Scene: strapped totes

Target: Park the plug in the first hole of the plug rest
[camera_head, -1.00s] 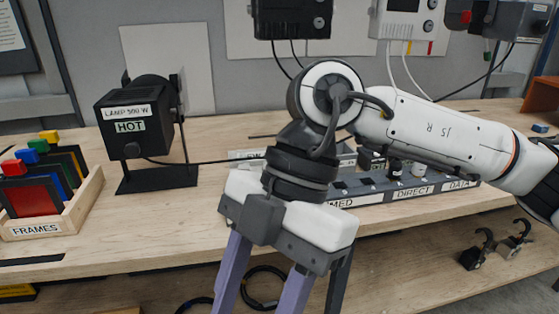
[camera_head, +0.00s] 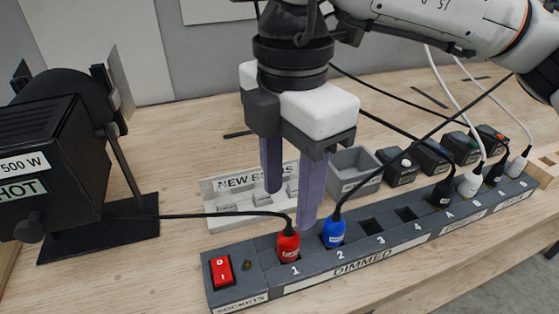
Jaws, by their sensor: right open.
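A red plug (camera_head: 288,246) stands in socket 1 of the grey socket strip (camera_head: 262,290), and a black cable runs from it left towards the lamp. A blue plug (camera_head: 333,233) stands in socket 2. Sockets 3 and 4 look empty. My right gripper (camera_head: 290,208) is open and empty, its two purple fingers pointing down just above and behind the red plug. One finger overlaps the gap between the red and blue plugs in the picture. I cannot make out anything labelled as the plug rest. My left gripper is not in view.
A black lamp (camera_head: 60,140) marked HOT stands at the left. A white slotted holder (camera_head: 235,224) and a grey open box (camera_head: 353,166) sit behind the strip. Black and white plugs fill the right sockets, with several black adapters behind. Cables cross the right side.

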